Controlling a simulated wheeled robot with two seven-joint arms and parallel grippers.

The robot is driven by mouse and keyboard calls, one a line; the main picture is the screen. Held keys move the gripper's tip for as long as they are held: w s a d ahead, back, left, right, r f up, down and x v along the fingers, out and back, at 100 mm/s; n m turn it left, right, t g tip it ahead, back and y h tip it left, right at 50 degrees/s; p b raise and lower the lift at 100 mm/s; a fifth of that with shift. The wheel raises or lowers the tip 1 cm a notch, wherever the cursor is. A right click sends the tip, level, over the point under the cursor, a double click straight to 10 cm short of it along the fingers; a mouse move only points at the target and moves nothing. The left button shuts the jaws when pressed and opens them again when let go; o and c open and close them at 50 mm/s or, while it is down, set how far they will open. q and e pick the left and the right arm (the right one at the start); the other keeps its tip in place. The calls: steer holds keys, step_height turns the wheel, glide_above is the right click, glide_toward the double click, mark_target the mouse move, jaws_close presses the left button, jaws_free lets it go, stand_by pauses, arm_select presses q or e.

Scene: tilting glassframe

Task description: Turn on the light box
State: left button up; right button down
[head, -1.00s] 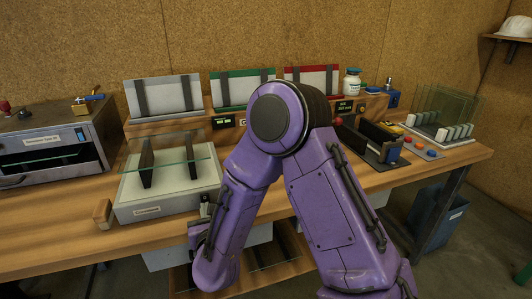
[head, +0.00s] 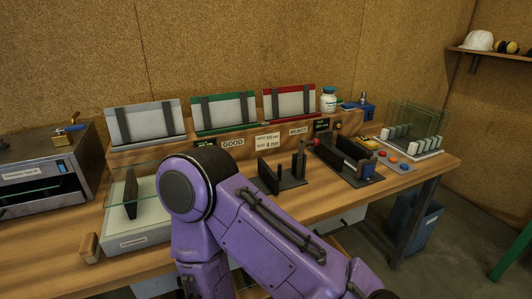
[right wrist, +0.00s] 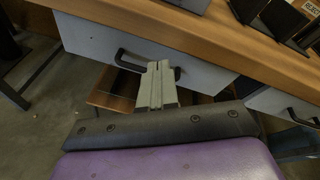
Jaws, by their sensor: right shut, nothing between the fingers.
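The light box (head: 151,237), a low grey-white box with a small label on its front, sits at the left part of the bench. A glass pane (head: 152,176) stands over it with a dark upright bracket (head: 130,194). My right arm hides the box's right part. I see no switch on it and cannot tell whether it is lit. My right gripper (right wrist: 157,69) is shut and empty in the right wrist view, in front of a drawer with a black handle (right wrist: 124,58), below the bench edge. My left gripper is not in view.
A grey oven-like unit (head: 40,150) stands at the left. Three boards, grey (head: 146,121), green-edged (head: 225,111) and red-edged (head: 290,103), line the back. A wooden block (head: 88,248) lies beside the box. Black brackets (head: 281,176) and a button panel (head: 390,161) stand at the right.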

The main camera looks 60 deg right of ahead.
steer(key=s+d+f+n+g+y+b, duration=0.1)
steer(key=s+d+f+n+g+y, duration=0.1)
steer(key=s+f+n+g, duration=0.2)
steer(key=s+d+f+n+g+y, duration=0.1)
steer(key=s+f+n+g, duration=0.3)
steer(key=s+f+n, duration=0.6)
step_height(320, 180, down, 6)
steer(key=d+n, duration=0.1)
steer(key=n, duration=1)
steer(key=shift+d+f+n+g+y+b, duration=0.2)
steer(key=shift+n+g+y+b, duration=0.1)
steer(key=shift+n+y+b, duration=0.1)
steer(key=shift+r, duration=0.15)
steer(key=w+a+r+m+t+h+p, duration=0.1)
steer(key=w+r+m+p, duration=0.4)
steer(key=r+m, duration=0.9)
steer(key=w+a+r+m+t+h+p, duration=0.2)
steer(key=w+r+m+t+p, duration=0.3)
steer(key=w+r+m, duration=0.5)
step_height(320, 180, up, 5)
steer(key=a+m, duration=0.1)
steer(key=m, duration=0.7)
steer(key=shift+a+f+t+h, duration=0.2)
steer(key=shift+t+h, duration=0.1)
